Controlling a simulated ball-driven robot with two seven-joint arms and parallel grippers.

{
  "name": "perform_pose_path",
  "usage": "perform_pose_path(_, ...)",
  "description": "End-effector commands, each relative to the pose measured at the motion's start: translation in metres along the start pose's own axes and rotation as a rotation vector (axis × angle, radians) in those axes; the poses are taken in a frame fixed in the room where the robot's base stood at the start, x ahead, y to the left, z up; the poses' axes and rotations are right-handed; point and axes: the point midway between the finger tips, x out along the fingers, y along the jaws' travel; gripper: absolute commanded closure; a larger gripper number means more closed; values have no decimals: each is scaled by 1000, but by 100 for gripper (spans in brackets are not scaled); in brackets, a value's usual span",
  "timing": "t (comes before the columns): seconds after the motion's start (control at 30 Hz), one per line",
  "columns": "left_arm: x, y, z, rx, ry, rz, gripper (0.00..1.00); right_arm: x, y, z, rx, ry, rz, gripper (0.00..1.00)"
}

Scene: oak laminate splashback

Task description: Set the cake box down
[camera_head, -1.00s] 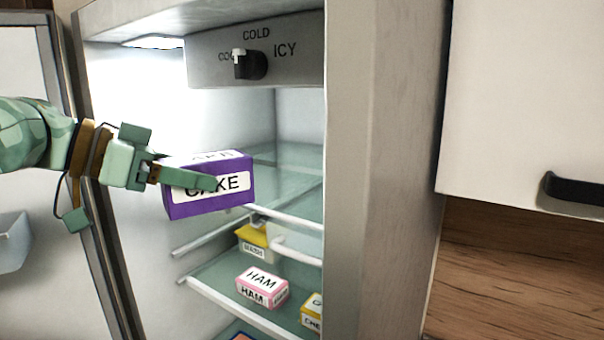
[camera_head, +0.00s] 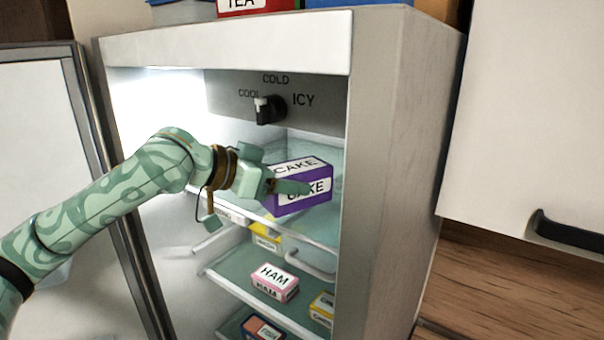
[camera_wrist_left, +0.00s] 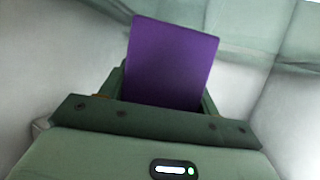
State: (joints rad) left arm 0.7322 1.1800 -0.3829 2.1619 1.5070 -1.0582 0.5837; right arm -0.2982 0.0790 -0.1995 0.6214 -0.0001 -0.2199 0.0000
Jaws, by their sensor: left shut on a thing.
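The purple cake box (camera_head: 318,199) with white CAKE labels is inside the open fridge, at the level of the top glass shelf (camera_head: 325,229). My left gripper (camera_head: 290,187) is shut on it, with a finger across its front face. I cannot tell whether the box touches the shelf. In the left wrist view the purple box (camera_wrist_left: 170,62) stands between the fingers of my left gripper (camera_wrist_left: 163,88). My right gripper is not in view.
A yellow box (camera_head: 266,241) and a ham box (camera_head: 275,282) sit below, with another yellow box (camera_head: 322,308) at right. The fridge's side wall (camera_head: 392,150) bounds the right. The temperature knob (camera_head: 270,109) is above. The open door (camera_head: 60,130) stands at left.

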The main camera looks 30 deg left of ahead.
Motion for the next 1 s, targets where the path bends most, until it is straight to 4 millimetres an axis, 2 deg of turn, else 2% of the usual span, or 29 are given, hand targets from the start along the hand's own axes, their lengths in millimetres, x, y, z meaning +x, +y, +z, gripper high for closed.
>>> perform_pose_path(0.07, 13, 2, -11, -1, 4, 5, 75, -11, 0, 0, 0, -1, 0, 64)
perform_pose_path(0.27, 35, 1, -16, 0, 1, 1, 75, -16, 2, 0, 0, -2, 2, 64)
perform_pose_path(0.53, 48, 0, 16, -2, -2, 2, 75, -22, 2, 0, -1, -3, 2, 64)
perform_pose_path(0.87, 50, 0, 19, 1, 0, 0, 75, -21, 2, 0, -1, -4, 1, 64)
perform_pose_path(0.9, 50, 0, 20, 1, -2, 0, 30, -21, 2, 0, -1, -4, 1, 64)
perform_pose_path(0.97, 50, 0, 20, 1, -2, 0, 17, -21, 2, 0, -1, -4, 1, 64)
perform_pose_path(1.0, 50, 0, 20, 1, -2, 0, 17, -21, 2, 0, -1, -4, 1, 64)
